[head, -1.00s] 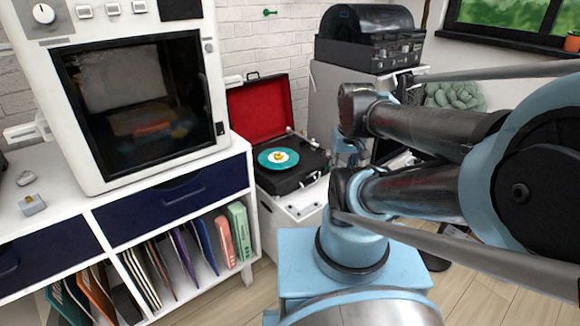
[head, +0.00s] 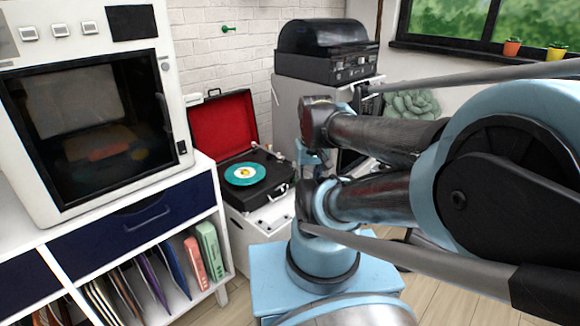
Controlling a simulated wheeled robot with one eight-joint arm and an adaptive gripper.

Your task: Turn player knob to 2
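A record player (head: 252,178) in a black suitcase with an open red-lined lid (head: 222,124) stands left of centre in the head view. A teal record (head: 245,174) with a yellow and white centre lies on it. Small fittings show along its right side, but I cannot make out a knob or its setting. A larger black player-like unit (head: 326,54) with a domed cover and a front control panel stands behind; its controls are too small to read. My arm fills the right half, folded. My gripper is not visible; it may be hidden behind my arm links.
The record player sits on a white cabinet (head: 243,230). A white oven-like machine (head: 95,113) stands on a shelf unit with a blue drawer (head: 136,222) at left. A grey cabinet (head: 287,100) carries the black unit. A green plant (head: 413,104) is behind my arm.

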